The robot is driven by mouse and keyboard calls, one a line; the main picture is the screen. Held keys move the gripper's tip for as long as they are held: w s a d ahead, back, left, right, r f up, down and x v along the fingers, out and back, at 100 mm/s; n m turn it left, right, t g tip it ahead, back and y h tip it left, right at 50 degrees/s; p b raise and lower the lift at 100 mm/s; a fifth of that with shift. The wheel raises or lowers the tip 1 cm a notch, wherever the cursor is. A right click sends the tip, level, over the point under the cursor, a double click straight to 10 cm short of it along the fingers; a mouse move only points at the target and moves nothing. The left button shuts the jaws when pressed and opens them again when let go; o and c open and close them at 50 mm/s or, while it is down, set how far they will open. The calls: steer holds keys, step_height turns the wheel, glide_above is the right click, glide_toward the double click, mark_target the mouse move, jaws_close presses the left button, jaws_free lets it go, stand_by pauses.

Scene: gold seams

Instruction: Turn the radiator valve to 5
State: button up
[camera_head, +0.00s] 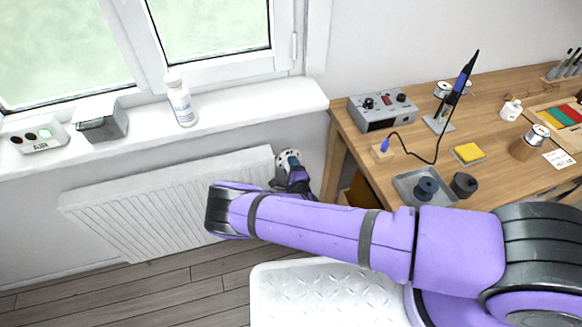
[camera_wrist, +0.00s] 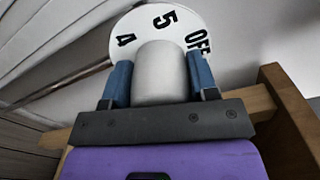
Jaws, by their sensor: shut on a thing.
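The radiator valve shows in the wrist view as a white dial (camera_wrist: 147,30) behind a pale grey rounded knob (camera_wrist: 160,78). The dial reads 4 at upper left, 5 near the top and OFF at the right; I see no pointer mark. My gripper (camera_wrist: 160,72) is shut on the knob, with one blue finger pad on each side of it. In the head view the valve (camera_head: 288,155) is at the right end of the white radiator (camera_head: 165,205). My gripper (camera_head: 289,170) covers part of it there, and my arm hides more.
The window sill (camera_head: 240,105) above holds a white bottle (camera_head: 181,104), a grey box (camera_head: 103,127) and an air monitor (camera_head: 38,136). A wooden workbench (camera_head: 345,118) with tools stands close on the right; a wooden leg (camera_wrist: 285,105) is near my gripper in the wrist view.

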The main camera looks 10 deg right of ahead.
steer(key=m, duration=0.7)
steer(key=shift+d, duration=0.1)
steer(key=m, duration=0.6)
steer(key=shift+d+m, duration=0.1)
steer(key=shift+m, duration=0.3)
steer(key=m, duration=0.3)
steer(key=shift+m, duration=0.3)
steer(key=m, duration=0.3)
steer(key=shift+m, duration=0.3)
steer(key=m, duration=0.5)
steer(key=shift+m, duration=0.4)
steer(key=o, duration=0.9)
steer(key=s, duration=0.3)
steer(key=s+d, duration=0.1)
steer(key=s, duration=0.3)
steer(key=s+d, duration=0.1)
steer(key=s, duration=0.2)
steer(key=shift+s+d, duration=0.1)
steer(key=shift+s, duration=0.25)
